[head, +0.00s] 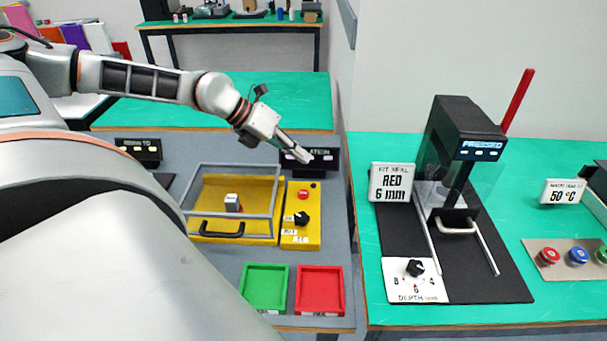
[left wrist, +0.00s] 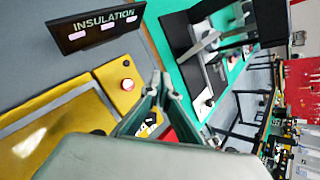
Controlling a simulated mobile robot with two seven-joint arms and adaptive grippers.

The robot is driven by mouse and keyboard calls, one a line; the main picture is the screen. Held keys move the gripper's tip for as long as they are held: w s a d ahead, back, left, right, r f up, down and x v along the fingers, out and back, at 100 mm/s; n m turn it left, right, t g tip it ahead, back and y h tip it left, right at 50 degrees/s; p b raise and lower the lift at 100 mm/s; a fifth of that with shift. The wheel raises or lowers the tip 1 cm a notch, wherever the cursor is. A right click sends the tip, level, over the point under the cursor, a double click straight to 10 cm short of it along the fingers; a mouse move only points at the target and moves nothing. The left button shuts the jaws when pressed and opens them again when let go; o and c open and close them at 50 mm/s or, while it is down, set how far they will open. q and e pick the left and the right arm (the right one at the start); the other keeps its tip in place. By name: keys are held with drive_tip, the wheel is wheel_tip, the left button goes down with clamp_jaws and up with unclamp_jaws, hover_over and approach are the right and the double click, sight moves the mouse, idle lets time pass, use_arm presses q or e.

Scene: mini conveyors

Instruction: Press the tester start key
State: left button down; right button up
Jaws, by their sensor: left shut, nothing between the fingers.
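The yellow tester (head: 312,229) stands on the grey table, with a red round key (head: 303,194) near the top of its panel and a black dial (head: 301,218) below. My left gripper (head: 306,157) is shut and empty, pointing right and down. In the head view it appears above the red key and in front of the dark display behind the tester. In the left wrist view the left fingertips (left wrist: 161,84) appear right of the key, apart from it. My right gripper is not in view.
The tester's clear framed lid (head: 232,166) covers a bay holding a small grey block (head: 232,202). The display (left wrist: 97,26) reads INSULATION. Green (head: 264,289) and red (head: 319,291) trays lie in front. A black press (head: 462,140) stands at right on a green table.

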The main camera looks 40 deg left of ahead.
sight(300, 193)
use_arm(q)
drive_tip(key=shift+f, duration=0.15)
wheel_tip(300, 193, down, 8)
drive_tip(key=b, duration=0.3)
drive_tip(key=shift+b, duration=0.3)
drive_tip(key=shift+f, duration=0.3)
idle(0.7)
idle(0.4)
